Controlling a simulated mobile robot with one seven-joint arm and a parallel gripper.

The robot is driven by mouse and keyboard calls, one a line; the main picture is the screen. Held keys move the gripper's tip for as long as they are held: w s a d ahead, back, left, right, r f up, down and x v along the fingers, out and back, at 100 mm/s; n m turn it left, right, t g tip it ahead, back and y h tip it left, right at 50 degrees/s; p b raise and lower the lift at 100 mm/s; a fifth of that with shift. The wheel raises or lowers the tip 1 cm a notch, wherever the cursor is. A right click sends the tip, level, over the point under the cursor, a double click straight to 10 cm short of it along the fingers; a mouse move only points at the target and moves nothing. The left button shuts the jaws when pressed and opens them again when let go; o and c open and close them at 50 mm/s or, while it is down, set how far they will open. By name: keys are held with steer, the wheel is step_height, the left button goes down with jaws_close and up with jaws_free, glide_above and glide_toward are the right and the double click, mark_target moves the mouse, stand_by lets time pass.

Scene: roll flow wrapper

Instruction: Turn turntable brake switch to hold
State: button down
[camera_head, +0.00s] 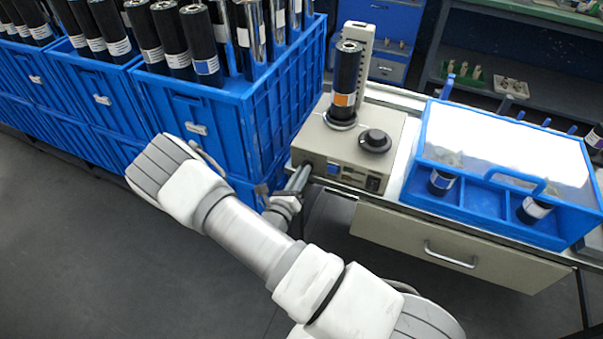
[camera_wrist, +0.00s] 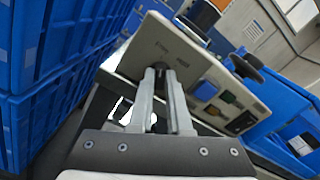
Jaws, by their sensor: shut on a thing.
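The turntable unit (camera_head: 334,153) is a beige box on the bench, with a black roll (camera_head: 346,75) standing upright on its round plate and a black knob (camera_head: 375,140) on top. My gripper (camera_head: 304,172) reaches the left end of its front panel. In the wrist view my gripper (camera_wrist: 160,72) has its two fingers close together on the small dark brake switch (camera_wrist: 159,66), which is mostly hidden between the tips. Small lettering shows on the panel above the tips, too blurred to read surely. The switch's position cannot be told.
Blue crates (camera_head: 215,115) of black rolls stand close left of the turntable. A blue tray (camera_head: 470,208) with rolls sits to its right. A blue button (camera_wrist: 206,91) is on the panel right of my fingers. A drawer (camera_head: 450,250) is below the bench; floor shows at left.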

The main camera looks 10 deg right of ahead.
stand_by(0.4)
steer(key=m, duration=1.2)
steer(key=shift+s+d, duration=0.15)
stand_by(0.4)
steer(key=shift+f, duration=0.1)
steer(key=c, duration=0.9)
jaws_free()
steer(key=shift+o, duration=0.2)
steer(key=v, duration=1.7)
steer(key=shift+s+p, duration=0.15)
steer(key=shift+p, duration=0.15)
